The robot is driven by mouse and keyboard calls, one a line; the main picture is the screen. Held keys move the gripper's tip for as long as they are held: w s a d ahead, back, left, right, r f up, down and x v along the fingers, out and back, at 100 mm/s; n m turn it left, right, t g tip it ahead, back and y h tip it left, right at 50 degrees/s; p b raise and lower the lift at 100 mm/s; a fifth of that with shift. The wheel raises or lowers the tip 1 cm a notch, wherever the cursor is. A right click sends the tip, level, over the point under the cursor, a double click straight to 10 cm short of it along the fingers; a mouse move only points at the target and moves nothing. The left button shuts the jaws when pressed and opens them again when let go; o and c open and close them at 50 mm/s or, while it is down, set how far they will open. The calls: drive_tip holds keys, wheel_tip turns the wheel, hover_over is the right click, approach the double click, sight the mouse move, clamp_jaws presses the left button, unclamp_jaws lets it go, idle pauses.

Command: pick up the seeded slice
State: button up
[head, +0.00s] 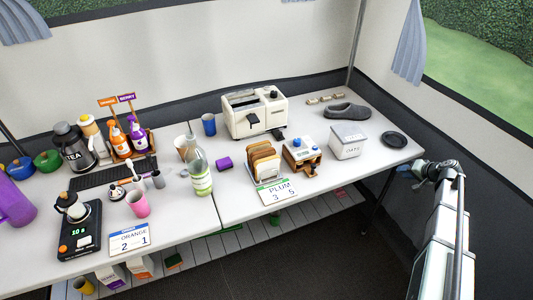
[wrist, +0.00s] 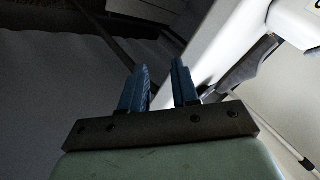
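Several bread slices (head: 262,158) stand upright close together in a rack on the right table, in front of the toaster (head: 240,121). Their tops are tan and brown. I cannot tell at this size which one is the seeded slice. My gripper (head: 404,168) is off the table's right front edge, well to the right of the slices. In the wrist view my gripper (wrist: 160,85) shows two blue fingers apart with nothing between them. No bread shows in the wrist view.
A wooden box with blue knobs (head: 302,156), a white canister (head: 348,141) and a black dish (head: 395,140) stand between the slices and my gripper. A PLUM card (head: 278,193) is in front of the slices. A purple can (head: 224,163) and a bottle (head: 200,170) are to their left.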

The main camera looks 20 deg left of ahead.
drive_tip(key=w+a+r+t, duration=0.1)
drive_tip(key=w+a+r, duration=0.1)
drive_tip(key=w+r, duration=0.6)
drive_tip(key=s+a+r+g, duration=0.1)
drive_tip(key=a+r, duration=0.1)
drive_tip(key=a, duration=0.5)
drive_tip(key=s+a+r+m, duration=0.1)
drive_tip(key=a+r, duration=0.2)
drive_tip(key=a, duration=0.4)
drive_tip(key=s+a+r+g, duration=0.1)
drive_tip(key=s+a+r, duration=0.1)
drive_tip(key=a, duration=0.5)
drive_tip(key=shift+r+g+h, duration=0.3)
drive_tip(key=shift+r+h, duration=0.1)
drive_tip(key=shift+r, duration=0.25)
drive_tip(key=s+a+r+m+g+h, duration=0.1)
drive_tip(key=s+a, duration=0.2)
drive_tip(key=a, duration=0.4)
drive_tip(key=s+a+r+m+g, duration=0.1)
drive_tip(key=s+a+g, duration=0.15)
drive_tip(key=a, duration=0.35)
wheel_tip(320, 180, up, 6)
drive_tip(key=f+m+g+h, duration=0.1)
drive_tip(key=m+h, duration=0.3)
hover_over(260, 143)
wheel_tip(260, 143, down, 13)
drive_tip(key=shift+r, duration=0.1)
drive_tip(key=shift+c, duration=0.3)
drive_tip(key=c, duration=0.4)
